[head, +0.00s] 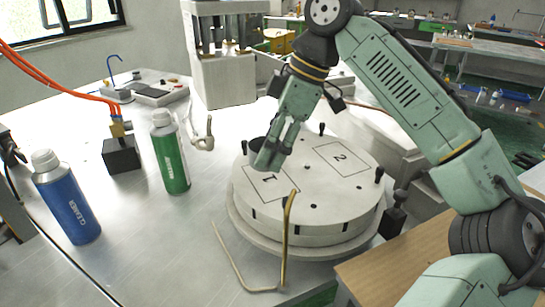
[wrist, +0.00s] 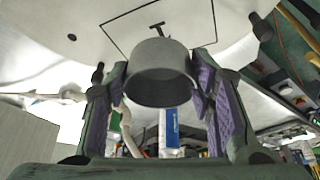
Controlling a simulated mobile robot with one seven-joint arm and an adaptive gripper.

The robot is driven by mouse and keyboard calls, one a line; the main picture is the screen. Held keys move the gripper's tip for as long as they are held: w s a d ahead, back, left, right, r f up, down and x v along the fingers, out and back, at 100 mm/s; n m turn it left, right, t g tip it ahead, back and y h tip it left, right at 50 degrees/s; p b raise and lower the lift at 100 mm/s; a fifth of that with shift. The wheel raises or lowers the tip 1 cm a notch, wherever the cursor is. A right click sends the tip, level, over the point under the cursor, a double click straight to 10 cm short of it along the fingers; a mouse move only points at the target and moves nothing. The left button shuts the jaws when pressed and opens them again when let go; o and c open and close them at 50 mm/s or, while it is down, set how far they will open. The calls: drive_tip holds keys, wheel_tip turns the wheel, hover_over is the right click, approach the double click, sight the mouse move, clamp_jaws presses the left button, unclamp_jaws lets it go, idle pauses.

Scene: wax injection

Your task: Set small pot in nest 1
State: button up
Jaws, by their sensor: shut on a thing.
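The small pot, a grey cylinder, sits between my two fingers in the wrist view (wrist: 160,82); in the head view only a dark edge of it (head: 256,144) shows behind my fingers. My gripper (head: 270,160) is shut on it and points down over the left part of the round white turntable (head: 312,222). Nest 1 is an outlined square marked 1 (head: 272,186), beside and partly under my gripper. In the wrist view its outline (wrist: 127,50) shows just beyond the pot. I cannot tell whether the pot touches the turntable.
Nest 2 (head: 341,158) is an empty outlined square at the right. Black knobs (head: 379,174) stand around the turntable's rim. A bent brass rod (head: 288,240) rises in front. A green can (head: 170,155) and a blue cleaner can (head: 66,200) stand on the left.

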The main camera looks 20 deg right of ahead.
drive_tip(key=shift+d+f, duration=0.1)
drive_tip(key=shift+f, duration=1.55)
drive_tip(key=shift+f, duration=0.15)
drive_tip(key=o, duration=1.3)
drive_tip(key=v, duration=1.2)
drive_tip(key=shift+s, duration=0.1)
